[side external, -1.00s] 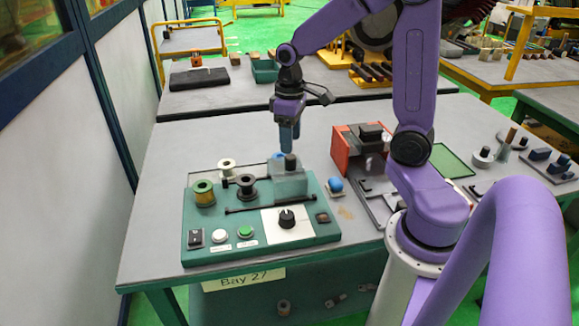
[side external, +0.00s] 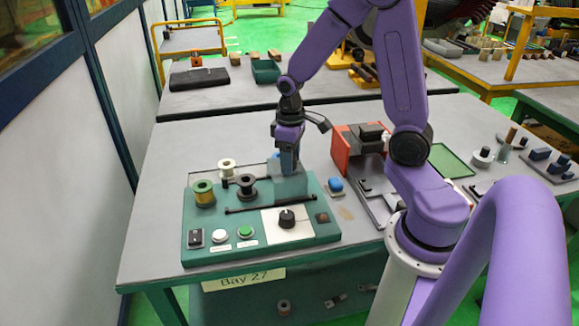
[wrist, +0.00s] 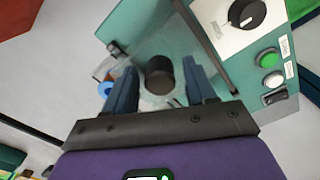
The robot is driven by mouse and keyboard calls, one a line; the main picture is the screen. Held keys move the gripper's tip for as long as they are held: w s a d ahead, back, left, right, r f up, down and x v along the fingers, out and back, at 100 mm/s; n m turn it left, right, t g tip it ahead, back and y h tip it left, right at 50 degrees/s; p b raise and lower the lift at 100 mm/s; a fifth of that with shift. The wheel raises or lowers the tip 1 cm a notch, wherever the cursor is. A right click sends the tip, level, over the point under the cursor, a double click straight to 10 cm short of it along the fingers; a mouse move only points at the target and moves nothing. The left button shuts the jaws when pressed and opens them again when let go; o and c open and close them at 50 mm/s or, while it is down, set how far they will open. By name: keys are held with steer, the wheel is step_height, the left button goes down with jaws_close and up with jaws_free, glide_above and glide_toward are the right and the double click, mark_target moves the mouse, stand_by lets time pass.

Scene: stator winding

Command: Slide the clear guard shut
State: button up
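The clear guard (side external: 291,188) is a see-through box at the right end of its black rails on the green panel (side external: 195,228). It also shows faintly in the wrist view (wrist: 147,48). Its dark round knob (wrist: 160,78) stands between the two blue fingers of my gripper (wrist: 158,72), with a visible gap on each side. In the side view my gripper (side external: 288,168) points down at the guard's top and hides the knob. The front rail (side external: 258,207) runs left from the guard, past a dark spool (side external: 246,186).
A gold-wound spool (side external: 203,193) and a pale spool (side external: 227,167) stand at the panel's left. A black dial (side external: 287,217), green button (side external: 245,231) and white button (side external: 219,236) lie in front. A blue-topped part (side external: 335,185) and red box (side external: 350,153) are to the right.

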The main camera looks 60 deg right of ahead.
steer(key=c, duration=0.6)
steer(key=shift+w+a, duration=3.7)
steer(key=shift+w, duration=0.05)
steer(key=o, duration=0.8)
steer(key=shift+s+r, duration=0.1)
steer(key=shift+r, duration=2.9)
